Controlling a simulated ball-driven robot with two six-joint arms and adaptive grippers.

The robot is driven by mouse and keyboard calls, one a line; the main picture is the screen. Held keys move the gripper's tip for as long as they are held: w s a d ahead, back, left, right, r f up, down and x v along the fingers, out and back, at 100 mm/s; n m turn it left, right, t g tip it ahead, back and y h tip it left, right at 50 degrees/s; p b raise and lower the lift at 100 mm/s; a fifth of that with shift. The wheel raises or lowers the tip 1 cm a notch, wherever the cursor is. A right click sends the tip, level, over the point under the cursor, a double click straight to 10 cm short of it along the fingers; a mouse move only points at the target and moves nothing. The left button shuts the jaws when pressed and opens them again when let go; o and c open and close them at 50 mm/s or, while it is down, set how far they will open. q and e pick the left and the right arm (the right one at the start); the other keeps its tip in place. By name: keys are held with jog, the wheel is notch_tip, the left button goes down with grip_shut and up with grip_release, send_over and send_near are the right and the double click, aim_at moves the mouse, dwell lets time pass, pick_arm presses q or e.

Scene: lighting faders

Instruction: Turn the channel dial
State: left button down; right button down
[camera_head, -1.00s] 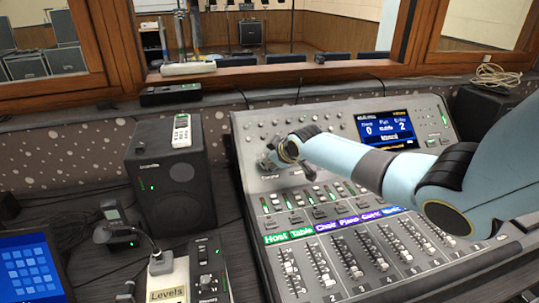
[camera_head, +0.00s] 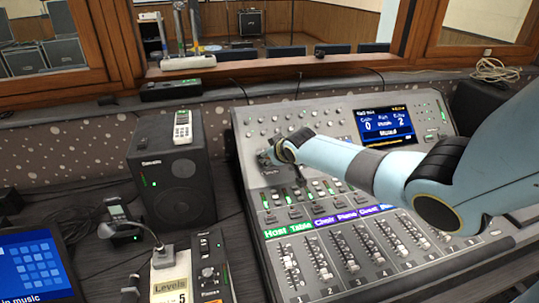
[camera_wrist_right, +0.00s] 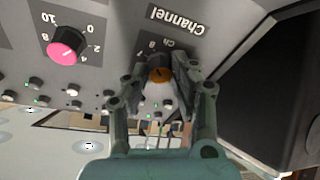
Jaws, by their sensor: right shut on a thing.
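The channel dial (camera_wrist_right: 160,76) is a small orange-brown knob in the wrist view, below the printed word "Channel". My right gripper (camera_wrist_right: 163,70) has its fingers on both sides of this knob and is shut on it. In the head view the right gripper (camera_head: 268,157) is at the upper left of the mixing console (camera_head: 250,128), and its own wrist hides the dial there. My left gripper is not in view.
A pink knob (camera_wrist_right: 67,47) with a numbered scale and several small knobs sit near the dial. A console screen (camera_head: 385,126) stands to the right. Faders (camera_head: 322,263) lie nearer. A black speaker (camera_head: 172,185) stands left of the console.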

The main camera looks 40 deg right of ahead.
jog(key=shift+s+f, duration=0.1)
jog(key=c, duration=1.1)
grip_release()
jog(key=v, duration=1.2)
